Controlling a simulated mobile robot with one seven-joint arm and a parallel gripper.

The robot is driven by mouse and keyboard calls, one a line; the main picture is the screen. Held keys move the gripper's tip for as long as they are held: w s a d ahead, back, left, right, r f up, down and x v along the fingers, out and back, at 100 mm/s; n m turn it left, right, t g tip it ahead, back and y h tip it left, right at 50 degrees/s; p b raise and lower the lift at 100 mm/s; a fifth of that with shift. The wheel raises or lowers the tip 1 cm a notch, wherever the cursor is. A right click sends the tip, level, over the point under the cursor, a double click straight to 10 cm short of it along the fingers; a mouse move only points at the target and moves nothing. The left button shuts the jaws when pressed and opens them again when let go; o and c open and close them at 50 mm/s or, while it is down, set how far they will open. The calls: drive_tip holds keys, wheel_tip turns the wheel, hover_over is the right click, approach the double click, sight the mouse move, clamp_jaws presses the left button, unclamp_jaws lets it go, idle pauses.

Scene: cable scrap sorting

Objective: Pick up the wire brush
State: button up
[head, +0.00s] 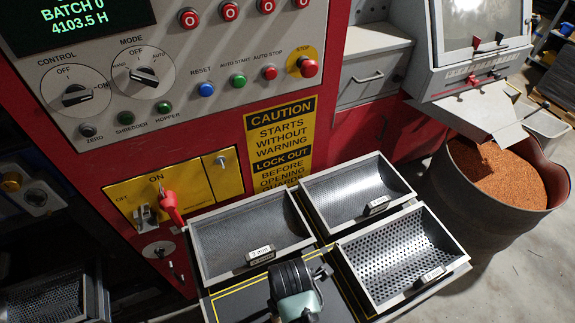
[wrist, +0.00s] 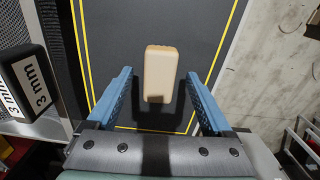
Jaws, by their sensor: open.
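A tan block with rounded edges (wrist: 160,72), which looks like the back of the wire brush, lies on a dark panel with yellow lines (wrist: 205,25) in the wrist view. No bristles show. My gripper (wrist: 158,76) is open, with one blue finger to each side of the block and a visible gap on both sides. The near part of the block lies between the fingers in the picture; I cannot tell how far below the fingertips it is. In the head view my arm covers that part of the panel, and the brush does not show.
Three perforated metal trays stand behind the panel: left (head: 202,246), back right (head: 335,203) and front right (head: 452,272). A black 3 mm label block (wrist: 28,80) is close at left in the wrist view. A red control cabinet (head: 225,130) rises behind.

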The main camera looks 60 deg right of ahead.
drive_tip(key=shift+f, duration=1.1)
clamp_jaws()
